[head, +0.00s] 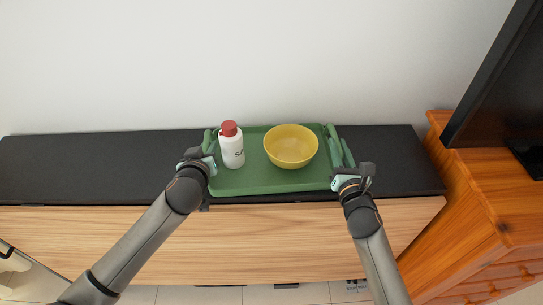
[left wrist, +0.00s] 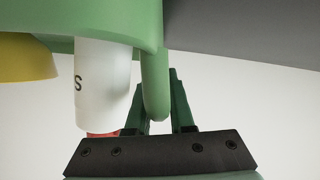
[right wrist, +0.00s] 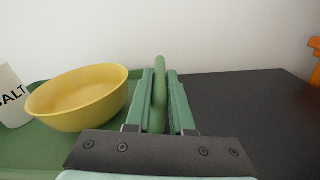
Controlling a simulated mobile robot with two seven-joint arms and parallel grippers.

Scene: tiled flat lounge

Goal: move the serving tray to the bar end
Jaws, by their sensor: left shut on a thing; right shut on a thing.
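The green serving tray (head: 265,180) is at the black counter top, with a handle at each side. A white salt bottle with a red cap (head: 232,150) stands on its left part, and a yellow bowl (head: 291,146) sits right of it. My left gripper (head: 207,160) is shut on the tray's left handle, also in the left wrist view (left wrist: 155,90). My right gripper (head: 345,165) is shut on the right handle (right wrist: 159,85), with one finger on each side of it. I cannot tell whether the tray touches the counter.
The long black counter top (head: 100,165) is clear left of the tray, with a short clear stretch at its right. A wooden cabinet (head: 480,200) with a dark screen (head: 500,80) stands at the right. A white wall is behind.

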